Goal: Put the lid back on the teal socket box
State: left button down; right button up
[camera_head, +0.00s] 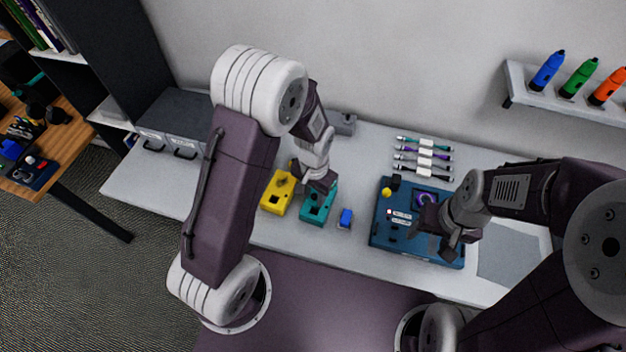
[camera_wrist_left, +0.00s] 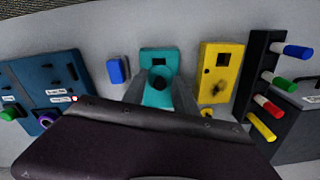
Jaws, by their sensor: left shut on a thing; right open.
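The teal socket box (camera_head: 314,212) stands on the table, with a dark square opening near one end. It also shows in the left wrist view (camera_wrist_left: 158,58). My left gripper (camera_head: 318,188) is over its far part, shut on the lid by what looks like its dark round knob (camera_wrist_left: 158,79). The fingers hide much of the lid, and I cannot tell whether it rests on the box or hovers just above it. My right gripper (camera_head: 447,242) is open over the blue panel, well to the right of the box.
A yellow box (camera_head: 275,196) stands close left of the teal box. A small blue block (camera_head: 345,218) lies to its right. The blue panel (camera_head: 379,238) holds several small parts. Several cables (camera_head: 424,152) lie behind it. A grey case (camera_head: 178,122) stands at the back left.

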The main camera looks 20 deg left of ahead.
aim_at(314, 200)
pick_arm(q)
jog(key=shift+s+d+r, duration=0.2)
jog(key=shift+s+r, duration=0.05)
jog(key=shift+r, duration=0.25)
jog(key=shift+w, duration=0.1)
jog(key=shift+w+a+f, duration=0.25)
jog(key=shift+a+f, duration=0.05)
jog(key=shift+f, duration=0.05)
jog(key=shift+s+d+f+b, duration=0.1)
jog(key=shift+d+f+b, duration=0.05)
jog(key=shift+f+b, duration=0.4)
notch_tip(314, 200, down, 4)
jog(key=b, duration=0.3)
jog(key=shift+f+b, duration=0.5)
jog(key=shift+b, duration=0.1)
pick_arm(e)
jog(key=f, duration=0.4)
jog(key=shift+w+a+f, duration=0.25)
jog(key=shift+a+f, duration=0.05)
jog(key=shift+f, duration=0.1)
pick_arm(q)
jog(key=shift+r+p, duration=0.1)
jog(key=shift+p, duration=0.25)
pick_arm(e)
jog(key=shift+r, duration=0.35)
pick_arm(q)
jog(key=shift+f, duration=0.2)
